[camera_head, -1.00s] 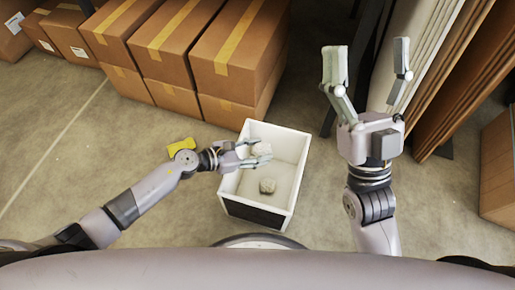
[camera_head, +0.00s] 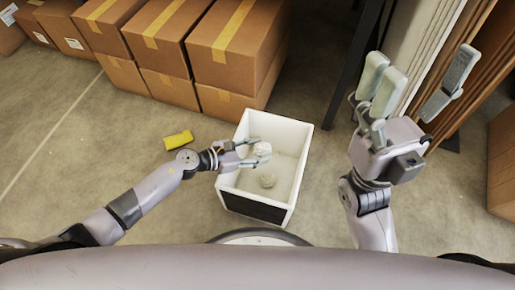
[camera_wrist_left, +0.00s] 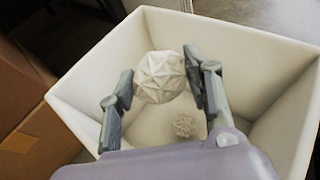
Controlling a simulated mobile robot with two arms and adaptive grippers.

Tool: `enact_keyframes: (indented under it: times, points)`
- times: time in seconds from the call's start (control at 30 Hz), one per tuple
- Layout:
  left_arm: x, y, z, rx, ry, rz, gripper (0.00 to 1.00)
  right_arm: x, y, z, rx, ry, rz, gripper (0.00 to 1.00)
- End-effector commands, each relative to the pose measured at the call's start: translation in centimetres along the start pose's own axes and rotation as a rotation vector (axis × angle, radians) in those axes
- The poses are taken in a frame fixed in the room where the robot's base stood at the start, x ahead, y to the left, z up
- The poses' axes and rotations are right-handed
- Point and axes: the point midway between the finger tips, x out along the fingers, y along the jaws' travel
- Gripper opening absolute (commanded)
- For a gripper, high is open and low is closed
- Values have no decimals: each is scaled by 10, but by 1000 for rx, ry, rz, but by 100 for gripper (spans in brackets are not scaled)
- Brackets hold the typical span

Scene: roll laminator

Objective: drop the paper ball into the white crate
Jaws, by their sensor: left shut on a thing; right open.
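The white crate (camera_head: 306,147) stands open on the floor in the middle of the head view. My left gripper (camera_head: 256,152) is over the crate's opening, shut on a white faceted paper ball (camera_head: 263,149). The left wrist view shows the paper ball (camera_wrist_left: 160,77) between the two fingers, above the crate's inside, with the crate's rim (camera_wrist_left: 255,33) around. A smaller-looking crumpled ball (camera_wrist_left: 184,125) lies on the crate floor below it; it also shows in the head view (camera_head: 267,180). My right gripper (camera_head: 415,95) is raised at the right, open and empty.
Stacked cardboard boxes (camera_head: 235,45) stand behind the crate. A yellow object (camera_head: 179,140) lies on the floor left of the crate. Tall panels (camera_head: 415,50) and a dark post (camera_head: 352,80) stand at the right.

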Motion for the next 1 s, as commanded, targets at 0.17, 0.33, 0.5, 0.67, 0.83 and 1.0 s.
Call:
enact_keyframes:
  times: [0.17,0.33,0.5,0.67,0.83,1.0]
  points:
    - [2,0,-6,0,0,0,29,-4,0,1,-1,3,-1,73]
    - [2,0,-5,0,0,0,29,-3,0,1,-1,2,-1,73]
    - [2,0,-5,0,0,0,52,-3,0,1,-1,2,-2,73]
    - [2,0,-5,0,0,0,63,-3,0,1,0,2,-2,73]
    - [2,0,-5,0,0,0,69,-3,0,1,0,2,-2,73]
    - [2,0,-5,0,0,0,69,-3,0,2,-1,1,-1,73]
